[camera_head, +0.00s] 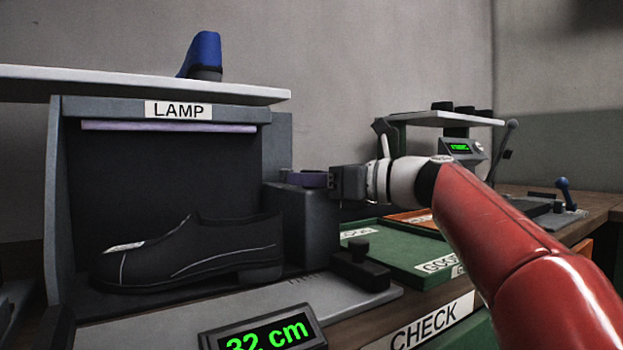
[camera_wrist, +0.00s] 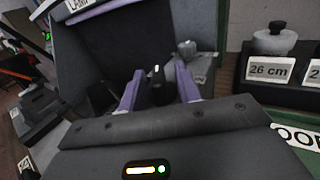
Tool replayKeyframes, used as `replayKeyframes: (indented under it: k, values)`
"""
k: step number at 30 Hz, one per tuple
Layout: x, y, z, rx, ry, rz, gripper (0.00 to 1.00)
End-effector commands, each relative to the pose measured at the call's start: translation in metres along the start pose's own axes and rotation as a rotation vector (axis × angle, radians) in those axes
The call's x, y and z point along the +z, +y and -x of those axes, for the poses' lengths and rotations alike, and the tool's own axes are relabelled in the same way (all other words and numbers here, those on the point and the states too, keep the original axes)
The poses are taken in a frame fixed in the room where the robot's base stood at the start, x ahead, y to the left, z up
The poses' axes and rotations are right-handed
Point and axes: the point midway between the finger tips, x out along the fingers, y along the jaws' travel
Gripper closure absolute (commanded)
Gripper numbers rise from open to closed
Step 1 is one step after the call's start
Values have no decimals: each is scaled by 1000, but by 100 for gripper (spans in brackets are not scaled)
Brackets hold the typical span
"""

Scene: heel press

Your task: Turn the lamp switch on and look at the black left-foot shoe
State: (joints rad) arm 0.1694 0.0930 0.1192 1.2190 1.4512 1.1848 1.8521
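The black shoe (camera_head: 195,255) stands in the lamp booth, toe to the left, with thin pale lines on its side. The booth carries a LAMP sign (camera_head: 179,110). Its pale lilac lamp tube (camera_head: 168,127) does not glow and the inside is dark. My gripper (camera_head: 314,179) is at the grey box (camera_head: 305,225) on the booth's right side. In the wrist view, my gripper's lilac fingers (camera_wrist: 159,88) are apart, either side of a small dark switch knob (camera_wrist: 158,90) with a white mark. Whether they touch it I cannot tell.
A 32 cm display (camera_head: 268,333) and a black block (camera_head: 360,266) stand in front of the booth. A green tray (camera_head: 405,272) lies right of it. A blue shoe (camera_head: 203,54) is on the white shelf (camera_head: 130,83) above. A 26 cm weight-like object (camera_wrist: 273,42) shows in the wrist view.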

Motion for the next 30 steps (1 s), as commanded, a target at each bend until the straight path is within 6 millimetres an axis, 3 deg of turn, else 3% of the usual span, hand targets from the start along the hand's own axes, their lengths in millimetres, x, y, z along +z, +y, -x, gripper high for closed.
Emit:
replayKeyframes:
  k: [4, 12, 23, 30]
  values:
    - [0, 0, 0, 0, 0, 0, 68]
    - [0, 0, 0, 0, 0, 1, 100]
    - [1, 1, 0, -35, 0, 1, 100]
    - [3, 2, 0, -168, -1, 1, 100]
